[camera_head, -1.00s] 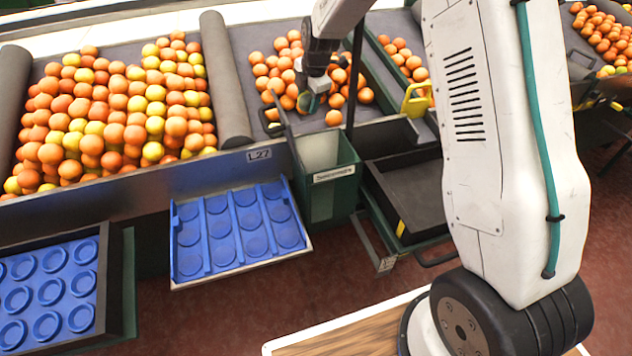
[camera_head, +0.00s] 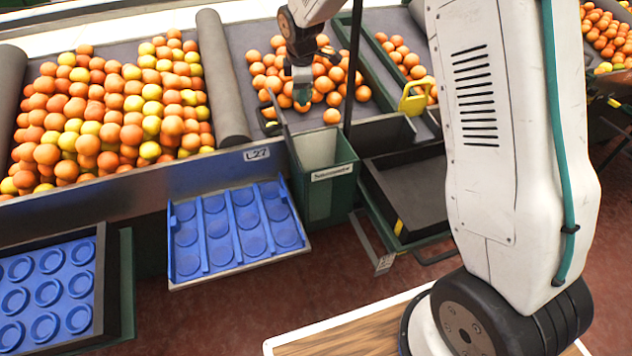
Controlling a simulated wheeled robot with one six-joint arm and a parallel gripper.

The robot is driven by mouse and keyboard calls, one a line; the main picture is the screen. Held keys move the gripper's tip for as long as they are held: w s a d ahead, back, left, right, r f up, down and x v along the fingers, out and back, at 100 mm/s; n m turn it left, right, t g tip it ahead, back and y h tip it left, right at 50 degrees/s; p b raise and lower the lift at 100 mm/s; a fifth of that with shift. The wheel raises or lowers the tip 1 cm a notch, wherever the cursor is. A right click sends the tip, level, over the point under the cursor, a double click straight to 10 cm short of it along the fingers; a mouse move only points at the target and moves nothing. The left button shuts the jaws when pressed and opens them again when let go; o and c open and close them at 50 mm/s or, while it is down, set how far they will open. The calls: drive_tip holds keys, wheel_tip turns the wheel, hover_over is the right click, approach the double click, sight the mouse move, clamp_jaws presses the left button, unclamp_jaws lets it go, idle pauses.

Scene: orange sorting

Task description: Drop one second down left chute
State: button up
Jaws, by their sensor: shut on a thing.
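My gripper (camera_head: 302,94) is at the upper middle, over the smaller pile of oranges (camera_head: 272,68) on the grey belt. It is shut on an orange (camera_head: 302,106), which shows only in part below the teal fingertips. The green chute bin (camera_head: 322,200) with a white label on its front stands below and slightly right of the gripper, at the belt's front edge. Its top is open, and its inside looks pale green. The gripper is behind and above this opening, apart from it. A loose orange (camera_head: 331,116) lies at the front of the pile.
A large pile of oranges and yellow fruit (camera_head: 110,115) lies left of a grey roller (camera_head: 222,80). A blue tray (camera_head: 228,232) sits left of the bin, a black tray (camera_head: 405,190) right. A thin dark post (camera_head: 354,70) stands close right of the gripper.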

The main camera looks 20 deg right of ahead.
drive_tip(key=m, duration=0.1)
drive_tip(key=s+r+m, duration=0.1)
drive_tip(key=shift+r+m+h, duration=0.1)
drive_tip(key=shift+m+h, duration=0.2)
drive_tip(key=s+d+f+n+y, duration=0.25)
drive_tip(key=s+n, duration=0.55)
drive_tip(key=s, duration=0.5)
drive_tip(key=shift+s+d+f, duration=0.1)
drive_tip(key=shift+d+f, duration=0.05)
drive_tip(key=shift+f, duration=1.15)
drive_tip(key=shift+s+d+f, duration=0.1)
drive_tip(key=shift+f, duration=1.15)
drive_tip(key=o, duration=1.1)
